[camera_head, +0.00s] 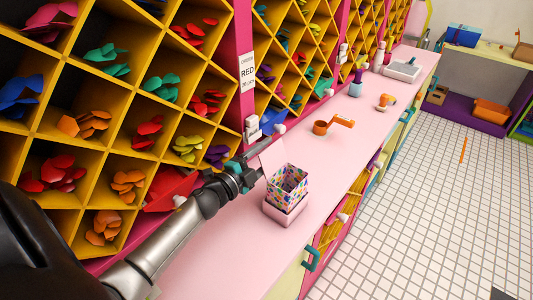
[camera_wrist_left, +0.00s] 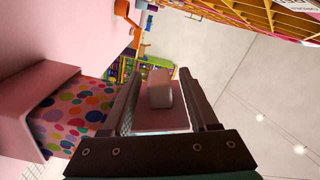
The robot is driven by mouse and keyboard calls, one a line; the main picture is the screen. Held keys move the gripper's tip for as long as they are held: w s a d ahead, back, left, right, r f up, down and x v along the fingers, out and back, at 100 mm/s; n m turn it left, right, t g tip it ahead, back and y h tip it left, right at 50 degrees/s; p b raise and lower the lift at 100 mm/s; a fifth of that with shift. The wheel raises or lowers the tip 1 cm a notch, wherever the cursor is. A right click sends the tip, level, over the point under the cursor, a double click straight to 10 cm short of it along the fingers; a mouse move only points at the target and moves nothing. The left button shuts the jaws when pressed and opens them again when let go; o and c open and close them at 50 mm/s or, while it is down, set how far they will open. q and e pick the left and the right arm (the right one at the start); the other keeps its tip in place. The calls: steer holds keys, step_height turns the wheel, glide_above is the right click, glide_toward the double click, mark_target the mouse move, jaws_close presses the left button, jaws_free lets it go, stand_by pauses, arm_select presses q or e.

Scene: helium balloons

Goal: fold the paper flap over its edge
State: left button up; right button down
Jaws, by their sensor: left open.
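A pink box (camera_head: 284,214) stands on the pink counter, with colourful polka-dot paper (camera_head: 289,188) rising above its rim. A plain pale pink flap (camera_head: 273,157) stands up at the box's back left side. My left gripper (camera_head: 255,175) is open beside the flap, just left of the box. In the left wrist view the polka-dot paper (camera_wrist_left: 72,118) and pink box (camera_wrist_left: 30,92) lie left of my fingers. A pinkish panel (camera_wrist_left: 160,122) and a pale rounded block show between the fingers (camera_wrist_left: 160,85); I cannot tell whether they touch it. My right gripper is out of view.
Yellow diamond-shaped shelves (camera_head: 130,85) full of coloured paper pieces line the counter's left side. An orange cup-like holder (camera_head: 321,128) and an orange tape dispenser (camera_head: 385,101) stand farther along. The pink counter (camera_head: 345,150) is clear right of the box.

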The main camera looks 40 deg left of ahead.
arm_select(q)
jaws_close()
stand_by(0.5)
stand_by(1.0)
